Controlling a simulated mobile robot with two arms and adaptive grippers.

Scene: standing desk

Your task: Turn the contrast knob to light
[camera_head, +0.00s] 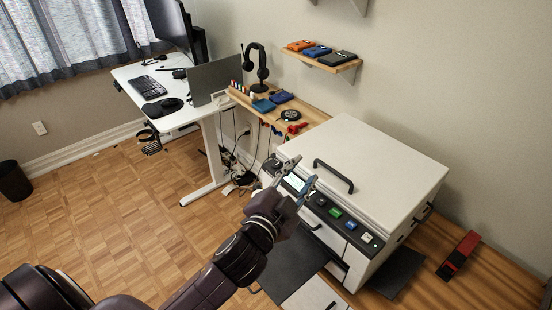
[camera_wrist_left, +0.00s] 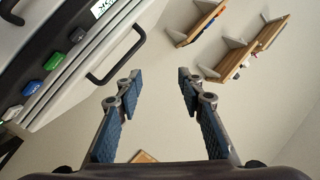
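A white copier-like machine (camera_head: 375,180) with a black lid handle stands on the wooden desk. Its dark front panel carries a lit display (camera_head: 295,182), a dark button, a green button (camera_head: 335,212), a blue button (camera_head: 350,224) and a white button (camera_head: 367,237). The panel also shows in the left wrist view, with the green button (camera_wrist_left: 54,60) at upper left. I cannot make out the contrast knob for certain. My left gripper (camera_head: 304,174) is in front of the panel near the display, hiding part of it. Its fingers (camera_wrist_left: 159,75) are apart and empty. My right gripper is not in view.
A wooden shelf (camera_head: 322,60) holds coloured boxes on the wall. A headphone stand (camera_head: 258,66) and small items stand behind the machine. A white standing desk (camera_head: 155,85) is at left. A red and black object (camera_head: 459,256) lies right of the machine.

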